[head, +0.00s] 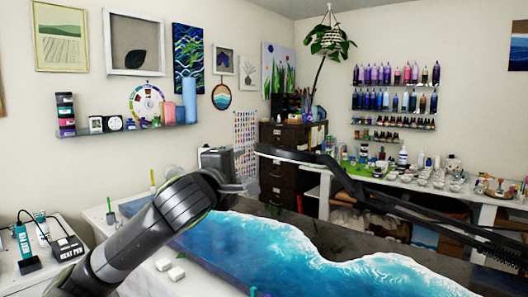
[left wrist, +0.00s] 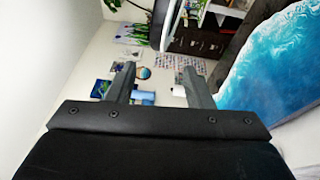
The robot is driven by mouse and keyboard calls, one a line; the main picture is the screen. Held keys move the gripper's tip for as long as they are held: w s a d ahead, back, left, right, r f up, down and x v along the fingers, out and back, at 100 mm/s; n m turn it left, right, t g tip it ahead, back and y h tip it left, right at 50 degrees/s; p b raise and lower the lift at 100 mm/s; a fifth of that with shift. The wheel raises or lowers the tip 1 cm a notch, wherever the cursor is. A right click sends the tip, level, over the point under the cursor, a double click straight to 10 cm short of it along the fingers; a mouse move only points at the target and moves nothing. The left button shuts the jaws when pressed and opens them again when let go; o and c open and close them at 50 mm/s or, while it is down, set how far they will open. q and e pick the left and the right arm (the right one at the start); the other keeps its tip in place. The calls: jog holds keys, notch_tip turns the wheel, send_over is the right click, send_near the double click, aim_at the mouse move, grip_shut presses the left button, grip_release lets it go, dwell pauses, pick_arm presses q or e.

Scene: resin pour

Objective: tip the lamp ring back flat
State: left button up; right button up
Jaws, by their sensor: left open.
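The lamp ring (head: 287,154) is a dark, thin head seen nearly edge-on, with a pale strip along its lower side. It hangs above the blue resin table at the end of a black jointed arm (head: 400,205). In the head view it slopes slightly down to the right; its exact tilt is hard to tell. In the left wrist view it seems to be the dark and white edge (left wrist: 166,22) beyond my fingers. My left gripper (head: 243,187) is open and empty, just below and left of the ring's near end, apart from it. Its two fingers also show in the left wrist view (left wrist: 158,85). My right gripper is out of view.
The blue and white resin slab (head: 245,250) lies under the lamp. Small white blocks (head: 170,270) sit at its near left edge. A dark drawer cabinet (head: 285,185) stands behind, and a bench of bottles and cups (head: 430,175) at right. A side table with boxes (head: 65,250) is at left.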

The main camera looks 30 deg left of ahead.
aim_at(262, 152)
pick_arm(q)
jog(key=p+x, duration=0.5)
jog(key=x, duration=1)
jog(key=shift+d, duration=0.1)
jog(key=shift+w+p, duration=0.4)
jog(key=shift+w, duration=0.15)
grip_shut()
